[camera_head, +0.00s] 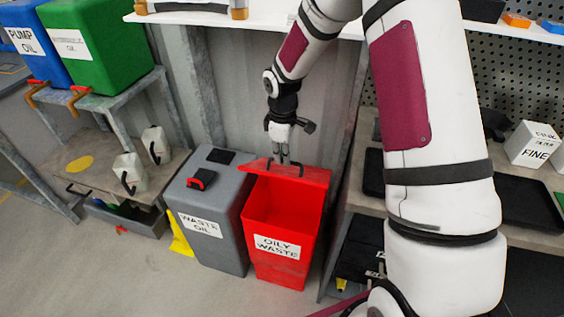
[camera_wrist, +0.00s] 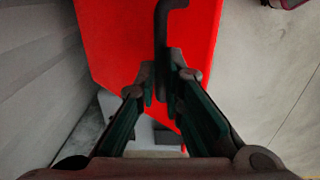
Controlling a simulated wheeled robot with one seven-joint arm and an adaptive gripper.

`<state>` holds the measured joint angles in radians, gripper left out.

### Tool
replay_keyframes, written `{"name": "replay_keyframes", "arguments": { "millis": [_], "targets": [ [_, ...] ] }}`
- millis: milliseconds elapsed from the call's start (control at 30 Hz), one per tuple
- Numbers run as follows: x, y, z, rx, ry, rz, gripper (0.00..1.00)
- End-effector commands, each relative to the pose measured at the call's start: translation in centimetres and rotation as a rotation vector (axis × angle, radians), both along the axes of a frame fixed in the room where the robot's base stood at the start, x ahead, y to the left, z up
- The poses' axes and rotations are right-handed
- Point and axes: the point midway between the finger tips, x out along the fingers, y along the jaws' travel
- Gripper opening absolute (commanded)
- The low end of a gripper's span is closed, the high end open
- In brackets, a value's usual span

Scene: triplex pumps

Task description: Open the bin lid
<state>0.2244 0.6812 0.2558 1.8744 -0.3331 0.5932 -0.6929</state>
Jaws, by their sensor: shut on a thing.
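The red oily waste bin (camera_head: 281,261) stands on the floor, and its inside shows from above. Its red lid (camera_head: 312,175) is raised at the back edge of the bin. My gripper (camera_head: 282,158) is at the lid and shut on the dark lid handle. In the wrist view the two fingers of my gripper (camera_wrist: 165,88) close around the dark handle (camera_wrist: 161,35), with the red lid (camera_wrist: 115,40) behind it. The lower part of the handle is hidden between the fingers.
A grey waste oil bin (camera_head: 218,215) stands directly left of the red bin. A shelf unit with black trays (camera_head: 520,205) is close on the right. A metal wall (camera_head: 236,90) is behind the bins. Open floor (camera_head: 150,285) lies in front and to the left.

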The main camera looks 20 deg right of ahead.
Motion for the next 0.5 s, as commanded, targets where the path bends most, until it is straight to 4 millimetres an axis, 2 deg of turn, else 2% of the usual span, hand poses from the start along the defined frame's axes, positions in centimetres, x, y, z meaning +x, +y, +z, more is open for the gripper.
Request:
{"name": "replay_keyframes", "arguments": {
  "millis": [33,100,400,433,500],
  "targets": [
    [0.72,-0.53,0.41,-0.001,-0.012,-0.003,0.00],
    [0.97,-0.70,0.60,-0.001,-0.010,-0.002,0.00],
    [1.07,-0.83,0.53,-0.003,-0.010,-0.001,0.00],
    [1.05,-0.83,0.52,-0.003,-0.009,-0.001,0.15],
    [1.00,-0.81,0.51,-0.002,-0.008,-0.001,0.30]
  ]
}}
